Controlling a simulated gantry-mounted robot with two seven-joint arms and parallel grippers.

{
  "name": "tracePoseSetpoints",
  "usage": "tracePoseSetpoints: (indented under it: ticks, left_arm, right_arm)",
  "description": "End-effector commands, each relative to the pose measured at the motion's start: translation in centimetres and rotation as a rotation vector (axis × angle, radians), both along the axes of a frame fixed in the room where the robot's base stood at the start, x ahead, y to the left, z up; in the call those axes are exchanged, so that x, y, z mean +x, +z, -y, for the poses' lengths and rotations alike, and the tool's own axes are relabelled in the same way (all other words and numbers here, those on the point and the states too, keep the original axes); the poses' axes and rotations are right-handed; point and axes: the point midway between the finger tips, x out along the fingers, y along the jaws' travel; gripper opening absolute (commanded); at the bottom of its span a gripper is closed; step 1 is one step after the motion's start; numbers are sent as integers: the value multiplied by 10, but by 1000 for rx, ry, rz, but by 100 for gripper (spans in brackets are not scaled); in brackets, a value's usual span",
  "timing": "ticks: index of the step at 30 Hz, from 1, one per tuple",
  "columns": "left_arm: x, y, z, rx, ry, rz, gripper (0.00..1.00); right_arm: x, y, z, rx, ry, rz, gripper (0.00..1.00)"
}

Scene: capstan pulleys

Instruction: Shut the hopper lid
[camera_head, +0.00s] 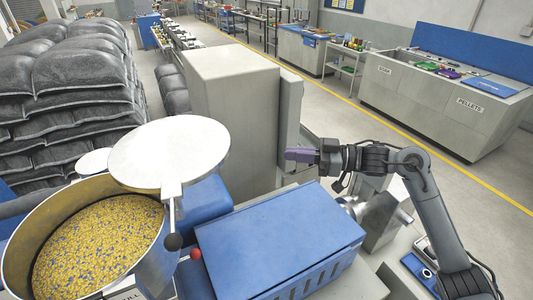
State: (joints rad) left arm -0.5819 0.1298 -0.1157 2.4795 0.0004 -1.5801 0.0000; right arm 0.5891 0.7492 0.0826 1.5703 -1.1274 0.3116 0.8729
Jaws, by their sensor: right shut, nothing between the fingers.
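The hopper (155,262) is a round metal drum at the lower left, with its mouth open and yellow and blue pellets (92,248) showing inside. The hopper lid (168,150) is a pale round disc standing off the mouth, over the hopper's far right side. A bracket and rod join it near the rim, with a black ball (173,241) at the rod's lower end. My right gripper (290,155) has purple fingers, is shut and empty, and is held to the right of the lid, apart from it. My left gripper is not in view.
A blue machine cover (280,240) lies between the hopper and my right arm. A tall grey cabinet (235,120) stands behind the gripper. A red knob (196,254) sits near the black ball. Grey sacks (65,90) are stacked at the left. Open floor lies at the right.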

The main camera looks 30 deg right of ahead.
Motion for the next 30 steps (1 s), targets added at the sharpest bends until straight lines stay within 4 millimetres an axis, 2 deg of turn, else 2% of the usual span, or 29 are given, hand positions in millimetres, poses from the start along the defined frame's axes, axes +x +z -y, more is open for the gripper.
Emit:
tracePoseSetpoints:
  ticks: [5, 21, 30]
  left_arm:
    - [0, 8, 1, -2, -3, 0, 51]
    - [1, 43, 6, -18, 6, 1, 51]
    - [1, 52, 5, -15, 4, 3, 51]
  right_arm:
    - [10, 5, -15, 4, 2, 5, 0]
    - [65, 4, -91, 5, 3, 2, 0]
    - [79, 2, -110, 1, 0, 3, 0]
